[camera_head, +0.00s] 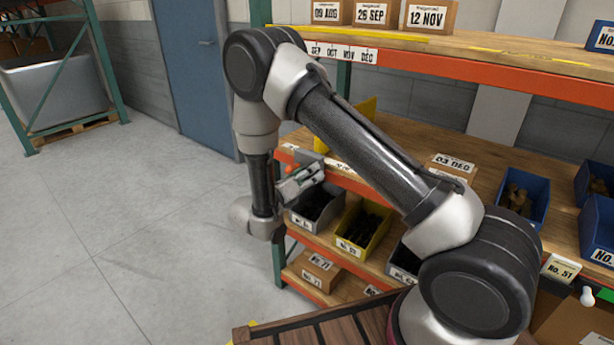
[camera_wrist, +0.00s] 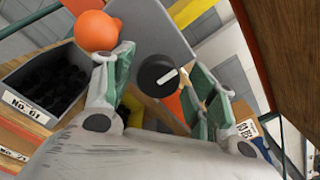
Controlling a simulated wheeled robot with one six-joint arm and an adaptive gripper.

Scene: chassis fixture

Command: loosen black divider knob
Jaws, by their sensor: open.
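The black knob (camera_wrist: 157,75) is round with a white pointer mark, and it sits in front of a grey panel (camera_wrist: 160,30) in the wrist view. My gripper (camera_wrist: 166,68) is open, with one green-padded finger to the left of the knob and the other to its right. The knob shows between the fingers; I cannot tell whether either finger touches it. In the head view my gripper (camera_head: 308,180) is beside the shelf's left end, and the knob is hidden there.
In the head view, a yellow bin (camera_head: 360,230) and a grey bin (camera_head: 312,212) stand on the shelf below. The floor at left is clear.

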